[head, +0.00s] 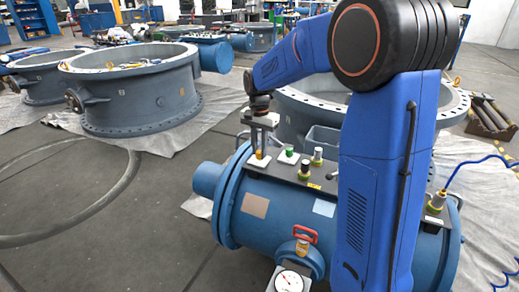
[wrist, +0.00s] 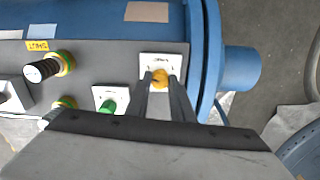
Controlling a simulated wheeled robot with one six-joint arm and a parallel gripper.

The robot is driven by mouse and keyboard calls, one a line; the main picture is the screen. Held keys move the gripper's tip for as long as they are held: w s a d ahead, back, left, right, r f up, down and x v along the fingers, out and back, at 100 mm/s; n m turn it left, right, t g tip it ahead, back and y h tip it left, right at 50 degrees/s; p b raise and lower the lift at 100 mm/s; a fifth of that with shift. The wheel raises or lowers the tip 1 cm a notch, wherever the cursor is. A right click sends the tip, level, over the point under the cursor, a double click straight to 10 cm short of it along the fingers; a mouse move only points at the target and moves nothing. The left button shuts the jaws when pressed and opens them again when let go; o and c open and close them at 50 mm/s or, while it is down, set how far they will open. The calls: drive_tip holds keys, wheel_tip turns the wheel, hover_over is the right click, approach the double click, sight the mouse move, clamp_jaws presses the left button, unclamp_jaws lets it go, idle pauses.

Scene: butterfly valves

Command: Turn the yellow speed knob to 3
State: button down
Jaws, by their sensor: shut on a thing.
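The yellow speed knob (wrist: 159,79) sits on a white square plate (wrist: 160,62) at one end of the grey panel. It also shows in the head view (head: 259,155) below my gripper (head: 260,150). In the wrist view, the two fingers of my gripper (wrist: 160,84) stand on either side of the yellow knob and are shut on it. Its scale marks and pointer are too small to read, so I cannot tell its setting.
A green knob (wrist: 108,106) on its own white plate is close beside the yellow one. Black-topped knobs with yellow-green collars (wrist: 49,68) stand further along. The blue cylinder (head: 270,205) carries the panel, a red-handled valve (head: 304,235) and a gauge (head: 289,281).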

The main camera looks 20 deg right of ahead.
drive_tip(key=n, duration=1.3)
drive_tip(key=shift+n, duration=0.3)
drive_tip(key=n, duration=0.4)
drive_tip(key=shift+n, duration=2.1)
drive_tip(key=c, duration=1.5)
unclamp_jaws()
drive_tip(key=shift+c, duration=0.2)
drive_tip(key=shift+r, duration=0.1)
